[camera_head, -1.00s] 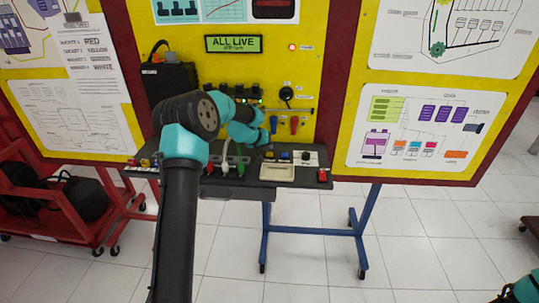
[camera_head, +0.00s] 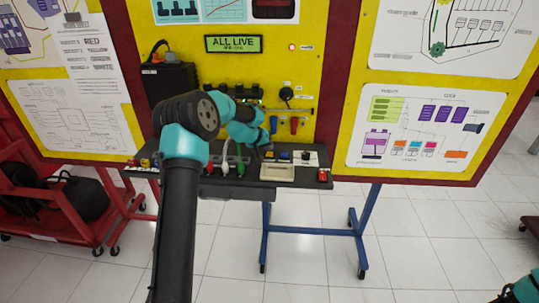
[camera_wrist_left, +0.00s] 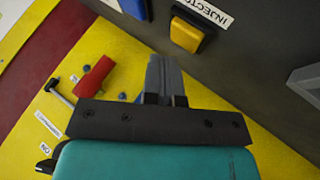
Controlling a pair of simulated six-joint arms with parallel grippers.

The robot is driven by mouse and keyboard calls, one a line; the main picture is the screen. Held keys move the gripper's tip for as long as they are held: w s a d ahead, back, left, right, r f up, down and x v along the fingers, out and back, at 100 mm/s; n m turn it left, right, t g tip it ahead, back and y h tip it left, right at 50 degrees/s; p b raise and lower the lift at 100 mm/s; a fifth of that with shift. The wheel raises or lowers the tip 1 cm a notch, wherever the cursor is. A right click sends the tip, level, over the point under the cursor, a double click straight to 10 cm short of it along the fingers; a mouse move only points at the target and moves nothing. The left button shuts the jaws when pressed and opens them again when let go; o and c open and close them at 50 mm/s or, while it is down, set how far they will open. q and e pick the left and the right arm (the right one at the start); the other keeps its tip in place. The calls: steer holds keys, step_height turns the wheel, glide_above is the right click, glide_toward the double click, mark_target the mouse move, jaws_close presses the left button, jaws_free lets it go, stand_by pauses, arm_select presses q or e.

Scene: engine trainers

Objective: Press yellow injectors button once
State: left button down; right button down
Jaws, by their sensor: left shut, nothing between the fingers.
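The yellow injectors button (camera_wrist_left: 186,35) shows near the top of the left wrist view. It sits in a dark square frame on a dark panel, beside a white label (camera_wrist_left: 207,12) that reads "INJECTO" before it is cut off. My left gripper (camera_wrist_left: 163,72) is shut and empty. In that view its fingertips appear just below the button, with a small gap in the picture; I cannot tell the depth between them. In the head view my left gripper (camera_head: 265,147) is over the console shelf, small and partly hidden by its own arm.
The dark console shelf (camera_head: 308,184) carries other buttons and a pale tray (camera_head: 277,172). Red and blue handles (camera_head: 294,125) stick out from the yellow board behind. A lit display (camera_head: 234,44) reads "ALL LIVE". A red cart (camera_head: 62,222) stands at the left.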

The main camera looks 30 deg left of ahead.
mark_target(268, 153)
arm_select(q)
steer(key=shift+f, duration=0.1)
stand_by(0.7)
steer(key=shift+f, duration=0.3)
steer(key=shift+f, duration=0.45)
stand_by(1.0)
steer(key=shift+r, duration=0.85)
steer(key=shift+r, duration=2.5)
